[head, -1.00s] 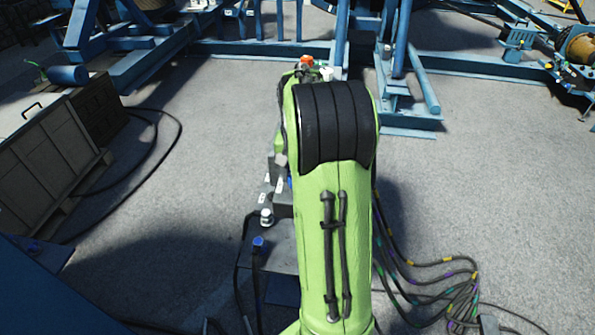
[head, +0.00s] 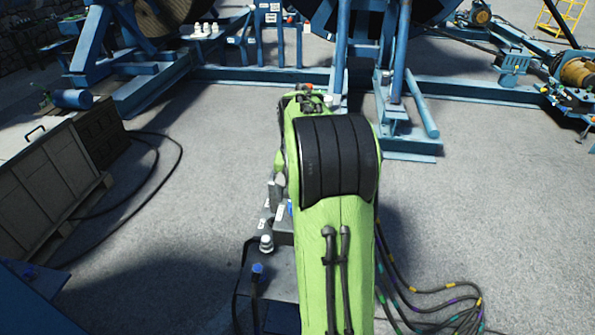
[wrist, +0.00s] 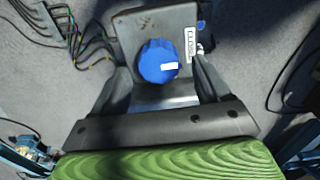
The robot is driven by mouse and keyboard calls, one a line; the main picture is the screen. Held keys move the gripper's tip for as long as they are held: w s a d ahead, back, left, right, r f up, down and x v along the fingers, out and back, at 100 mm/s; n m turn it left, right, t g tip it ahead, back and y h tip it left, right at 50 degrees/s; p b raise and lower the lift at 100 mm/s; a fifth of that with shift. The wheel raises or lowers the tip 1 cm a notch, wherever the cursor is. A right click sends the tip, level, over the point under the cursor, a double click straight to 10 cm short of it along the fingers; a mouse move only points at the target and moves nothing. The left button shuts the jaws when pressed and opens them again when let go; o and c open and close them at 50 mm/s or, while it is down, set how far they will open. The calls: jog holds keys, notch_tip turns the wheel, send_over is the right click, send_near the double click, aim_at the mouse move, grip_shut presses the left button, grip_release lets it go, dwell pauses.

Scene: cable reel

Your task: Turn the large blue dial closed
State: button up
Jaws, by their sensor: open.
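The large blue dial (wrist: 158,62) shows in the wrist view, round and ridged, with a white mark on its right side. It sits on a grey panel (wrist: 126,28) with a white label strip (wrist: 191,45) to the dial's right. My gripper (wrist: 162,70) is open, one dark finger on each side of the dial as seen. No clear contact shows, and I cannot tell the remaining depth gap. In the head view my green arm covers the middle, and the dial and gripper cannot be made out.
Black cables (head: 440,305) with coloured bands lie on the floor at lower right. A crate (head: 45,190) stands at left with a black hose beside it. Blue steel frames (head: 270,75) cross the back. Grey floor is open to the right of my arm.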

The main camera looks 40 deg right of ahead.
notch_tip(320, 180, up, 14)
jog(key=p, duration=0.2)
jog(key=shift+f, duration=0.15)
jog(key=shift+a, duration=0.15)
